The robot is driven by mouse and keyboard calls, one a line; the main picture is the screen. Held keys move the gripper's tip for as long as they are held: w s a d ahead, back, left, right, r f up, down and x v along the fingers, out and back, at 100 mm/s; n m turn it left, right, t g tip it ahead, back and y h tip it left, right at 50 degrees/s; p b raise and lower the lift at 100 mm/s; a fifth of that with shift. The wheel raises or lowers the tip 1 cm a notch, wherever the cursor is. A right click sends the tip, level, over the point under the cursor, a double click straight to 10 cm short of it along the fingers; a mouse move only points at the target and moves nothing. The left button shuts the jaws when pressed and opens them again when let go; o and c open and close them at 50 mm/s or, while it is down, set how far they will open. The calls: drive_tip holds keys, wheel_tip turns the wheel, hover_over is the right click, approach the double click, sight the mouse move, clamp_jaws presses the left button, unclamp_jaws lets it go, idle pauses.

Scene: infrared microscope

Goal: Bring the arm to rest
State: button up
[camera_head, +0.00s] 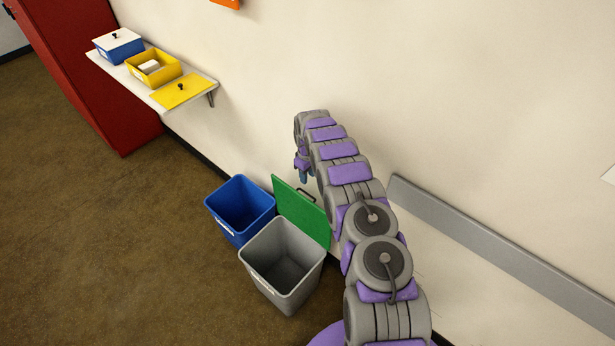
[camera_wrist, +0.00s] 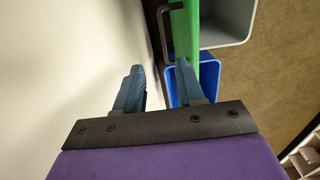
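My arm, grey with purple panels, stretches out from the bottom of the head view along the wall. My gripper (camera_head: 303,175) hangs at its far end, small and partly hidden by the arm, above the green lid and the bins. In the wrist view, my gripper (camera_wrist: 158,80) has its two blue fingers apart, with nothing held between them. The wall lies behind the left finger, and the blue bin and green lid's edge lie behind the right one.
A blue bin (camera_head: 229,203) and a grey bin (camera_head: 279,268) stand on the floor beside a green lid (camera_head: 301,212) with a dark handle. A white shelf (camera_head: 205,82) holds blue and yellow boxes. A grey rail (camera_head: 490,245) runs along the wall. Open floor lies left.

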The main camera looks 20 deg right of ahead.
drive_tip(key=shift+r, duration=0.5)
drive_tip(key=s+a+r+m, duration=0.1)
drive_tip(key=s+r, duration=0.6)
drive_tip(key=r, duration=0.3)
drive_tip(key=s+r+m+g, duration=0.1)
drive_tip(key=s+r+m, duration=0.1)
drive_tip(key=s+r, duration=0.65)
drive_tip(key=s+a+r+m, duration=0.1)
drive_tip(key=s+r, duration=0.4)
drive_tip(key=r, duration=0.6)
drive_tip(key=s+a+r+m, duration=0.1)
drive_tip(key=s+r, duration=0.1)
drive_tip(key=s, duration=0.9)
drive_tip(key=s+a+r+m, duration=0.1)
drive_tip(key=s+a, duration=0.1)
drive_tip(key=s, duration=1)
drive_tip(key=s+a+r, duration=0.2)
drive_tip(key=s, duration=1)
drive_tip(key=shift+r+m+g, duration=0.3)
drive_tip(key=shift+m+g, duration=0.1)
